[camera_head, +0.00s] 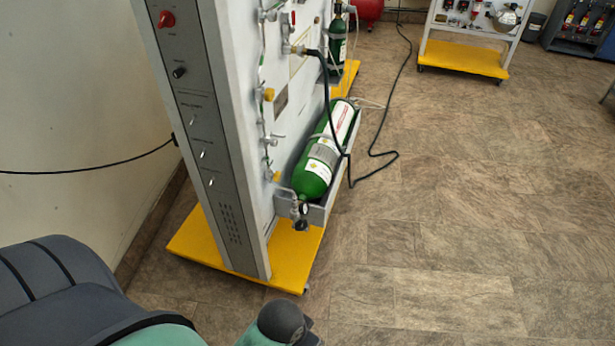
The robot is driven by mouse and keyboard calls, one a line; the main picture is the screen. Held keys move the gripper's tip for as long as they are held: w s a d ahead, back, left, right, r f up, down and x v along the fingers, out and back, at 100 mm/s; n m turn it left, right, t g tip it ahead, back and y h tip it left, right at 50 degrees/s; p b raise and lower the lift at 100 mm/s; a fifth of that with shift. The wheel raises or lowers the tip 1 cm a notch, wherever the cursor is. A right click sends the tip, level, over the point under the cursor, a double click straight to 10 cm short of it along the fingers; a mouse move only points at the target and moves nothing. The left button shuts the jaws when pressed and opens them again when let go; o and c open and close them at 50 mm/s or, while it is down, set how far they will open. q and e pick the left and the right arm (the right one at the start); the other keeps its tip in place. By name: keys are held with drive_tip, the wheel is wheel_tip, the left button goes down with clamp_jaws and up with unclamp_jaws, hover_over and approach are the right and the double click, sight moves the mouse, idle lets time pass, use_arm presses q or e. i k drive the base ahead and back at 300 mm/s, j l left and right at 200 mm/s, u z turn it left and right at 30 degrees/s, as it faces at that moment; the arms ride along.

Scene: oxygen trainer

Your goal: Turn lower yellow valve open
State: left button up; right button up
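The oxygen trainer panel (291,110) stands upright on a yellow base, seen at a steep angle from its side. A line of pipe with fittings runs down its face. The lower yellow valve (276,177) is a small yellow knob low on this line, left of the green cylinder. An upper yellow valve (268,94) sits higher on the same line. The lower valve is too small to tell its turn position. Neither of my grippers shows; only grey and teal parts of my own body fill the bottom left, apart from the panel.
A green cylinder (322,160) lies tilted in a grey tray beside the panel. A black hose (347,165) loops from the panel to the floor. The yellow base (295,262) juts out at the bottom. Another trainer stands far back.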

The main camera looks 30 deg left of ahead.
sight(277, 176)
drive_tip(key=i+z, duration=0.15)
drive_tip(key=i, duration=3.25)
drive_tip(key=i+u, duration=0.25)
drive_tip(key=u, duration=0.25)
drive_tip(key=i+l+u, duration=0.1)
drive_tip(key=i+u, duration=0.15)
drive_tip(key=u, duration=0.2)
drive_tip(key=i+l+u, duration=0.2)
drive_tip(key=u, duration=3.5)
